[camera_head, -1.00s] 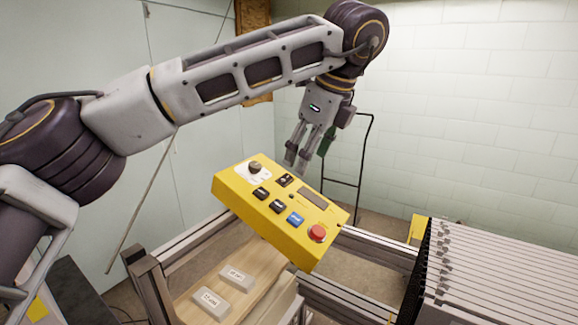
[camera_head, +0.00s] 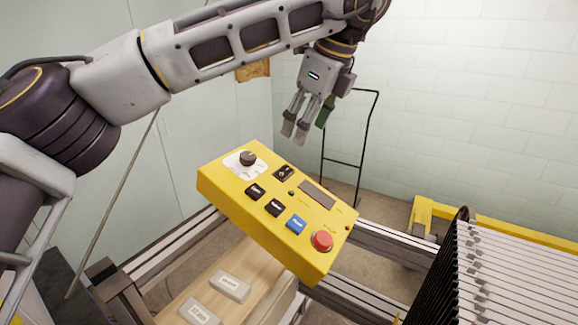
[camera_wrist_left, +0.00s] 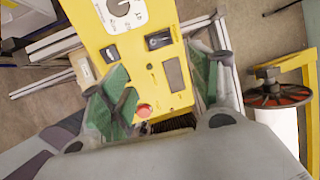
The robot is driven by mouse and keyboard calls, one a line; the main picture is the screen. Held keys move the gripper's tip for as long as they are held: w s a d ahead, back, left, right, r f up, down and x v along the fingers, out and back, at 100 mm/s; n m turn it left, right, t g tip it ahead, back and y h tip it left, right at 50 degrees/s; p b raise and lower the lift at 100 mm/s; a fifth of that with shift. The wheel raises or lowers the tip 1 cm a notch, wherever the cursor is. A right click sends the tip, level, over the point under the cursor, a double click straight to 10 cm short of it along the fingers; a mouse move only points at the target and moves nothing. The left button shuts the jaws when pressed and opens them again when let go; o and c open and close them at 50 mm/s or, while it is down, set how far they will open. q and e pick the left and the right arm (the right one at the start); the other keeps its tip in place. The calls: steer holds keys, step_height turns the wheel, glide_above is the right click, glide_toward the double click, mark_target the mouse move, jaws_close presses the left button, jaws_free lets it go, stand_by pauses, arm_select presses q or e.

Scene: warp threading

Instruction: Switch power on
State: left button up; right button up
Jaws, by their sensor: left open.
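A yellow control box (camera_head: 240,210) with a tilted face stands in the middle of the head view. Its face has a black rotary knob (camera_head: 247,158) on a white plate, a small black switch (camera_head: 284,173), a display (camera_head: 317,194), black and blue buttons and a red button (camera_head: 321,241). In the left wrist view, the switch (camera_wrist_left: 158,40) and knob (camera_wrist_left: 120,8) show beyond the fingers. My left gripper (camera_head: 308,122) is open and empty, above the box's far edge and apart from it. Its green finger pads show in the wrist view. My right gripper is not in view.
A wooden board with grey labelled blocks (camera_head: 230,287) lies below the box. Metal frame rails (camera_head: 385,243) run behind it. A rack of thin plates (camera_head: 515,270) stands at the right. Open space surrounds the gripper above the box.

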arm_select(q)
steer(key=p, duration=0.3)
glide_toward(287, 173)
steer(key=x, duration=0.8)
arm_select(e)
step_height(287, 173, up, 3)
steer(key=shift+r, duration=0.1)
arm_select(q)
steer(key=shift+c, duration=0.2)
